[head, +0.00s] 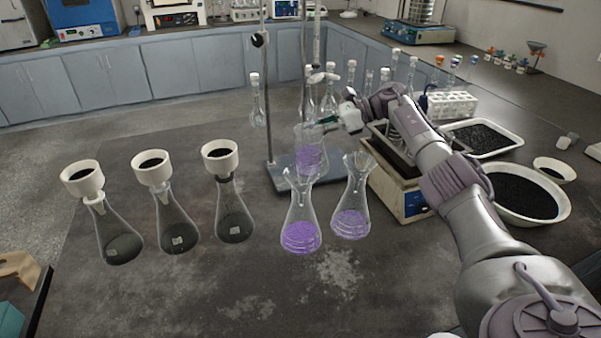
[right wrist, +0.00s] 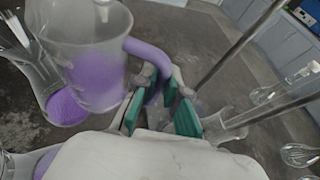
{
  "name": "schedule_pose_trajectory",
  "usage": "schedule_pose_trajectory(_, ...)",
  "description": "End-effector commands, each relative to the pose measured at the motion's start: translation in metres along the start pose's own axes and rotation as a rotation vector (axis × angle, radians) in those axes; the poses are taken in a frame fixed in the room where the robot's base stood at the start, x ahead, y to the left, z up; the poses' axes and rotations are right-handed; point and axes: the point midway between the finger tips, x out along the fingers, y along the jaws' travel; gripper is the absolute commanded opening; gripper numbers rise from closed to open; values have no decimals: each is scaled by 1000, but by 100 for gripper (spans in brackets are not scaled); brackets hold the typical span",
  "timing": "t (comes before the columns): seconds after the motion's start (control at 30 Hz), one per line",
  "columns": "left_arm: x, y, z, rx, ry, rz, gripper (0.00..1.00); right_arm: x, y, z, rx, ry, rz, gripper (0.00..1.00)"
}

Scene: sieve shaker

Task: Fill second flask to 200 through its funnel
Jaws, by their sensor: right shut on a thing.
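Two clear conical flasks with purple liquid stand on the dark table, a left one (head: 301,234) and a right one (head: 350,222). Each has a clear funnel in its neck, the left funnel (head: 301,178) and the right funnel (head: 359,165). The left flask looks somewhat fuller; I cannot read the graduations. My right gripper (right wrist: 160,112) is shut on the purple handle (right wrist: 150,52) of a clear jug (head: 311,153). The jug holds purple liquid, looks nearly upright and is behind the two funnels. No stream shows. My left gripper is not in view.
Three flasks with white-rimmed filter cups (head: 221,158) stand to the left. A stand (head: 268,100) with metal rods is behind the jug. The front of the table is clear.

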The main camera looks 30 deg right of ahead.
Motion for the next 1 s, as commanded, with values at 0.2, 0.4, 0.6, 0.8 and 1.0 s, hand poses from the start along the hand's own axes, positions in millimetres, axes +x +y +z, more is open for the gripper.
schedule_pose_trajectory(0.2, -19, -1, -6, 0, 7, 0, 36, -3, 4, 9, -42, 11, -23, 0)
schedule_pose_trajectory(0.4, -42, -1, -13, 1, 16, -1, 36, -6, 12, 18, -125, 30, -59, 0)
schedule_pose_trajectory(0.6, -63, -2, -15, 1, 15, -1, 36, -9, 21, 33, -217, 48, -97, 0)
schedule_pose_trajectory(0.8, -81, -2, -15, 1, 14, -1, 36, -13, 32, 49, -309, 65, -134, 0)
schedule_pose_trajectory(1.0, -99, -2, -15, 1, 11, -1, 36, -16, 44, 64, -400, 85, -171, 0)
